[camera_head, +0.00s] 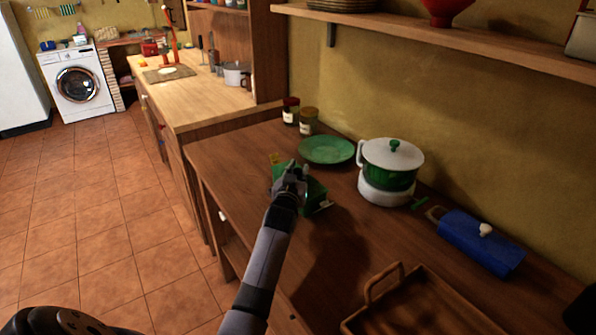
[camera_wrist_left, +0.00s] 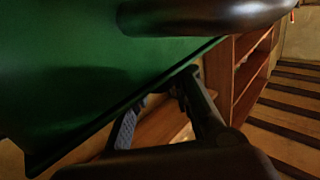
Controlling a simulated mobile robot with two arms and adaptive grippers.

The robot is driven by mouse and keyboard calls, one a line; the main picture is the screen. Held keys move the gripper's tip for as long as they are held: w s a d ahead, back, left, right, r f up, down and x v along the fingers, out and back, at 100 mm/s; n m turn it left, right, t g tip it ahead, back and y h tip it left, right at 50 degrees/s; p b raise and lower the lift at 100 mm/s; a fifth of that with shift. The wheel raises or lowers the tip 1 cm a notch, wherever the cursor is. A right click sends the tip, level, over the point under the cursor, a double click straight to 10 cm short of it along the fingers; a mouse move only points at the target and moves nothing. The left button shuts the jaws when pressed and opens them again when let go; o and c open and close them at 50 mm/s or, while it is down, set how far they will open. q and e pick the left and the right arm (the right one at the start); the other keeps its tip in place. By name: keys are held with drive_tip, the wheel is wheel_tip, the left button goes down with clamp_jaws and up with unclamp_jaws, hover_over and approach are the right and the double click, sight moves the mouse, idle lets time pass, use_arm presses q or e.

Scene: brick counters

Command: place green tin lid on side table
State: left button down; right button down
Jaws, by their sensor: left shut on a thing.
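My left gripper (camera_head: 292,174) is over the dark wooden table (camera_head: 235,155), shut on the green tin lid (camera_head: 316,197). The lid shows on both sides of the gripper, which hides its middle. In the left wrist view the lid (camera_wrist_left: 70,80) is a large flat green surface filling the upper left, close to the dark fingers (camera_wrist_left: 160,110). I cannot tell whether the lid touches the table. My right gripper is not in view.
A green plate (camera_head: 327,150) lies just behind the lid, with two jars (camera_head: 307,122) beyond. A green and white lidded pot (camera_head: 390,178) stands to the right. A blue box (camera_head: 480,243) and a wooden tray (camera_head: 420,308) are farther right. The lighter counter (camera_head: 190,98) stands behind.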

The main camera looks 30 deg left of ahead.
use_arm(q)
drive_tip(key=c, duration=1.4)
unclamp_jaws()
drive_tip(key=shift+f, duration=0.1)
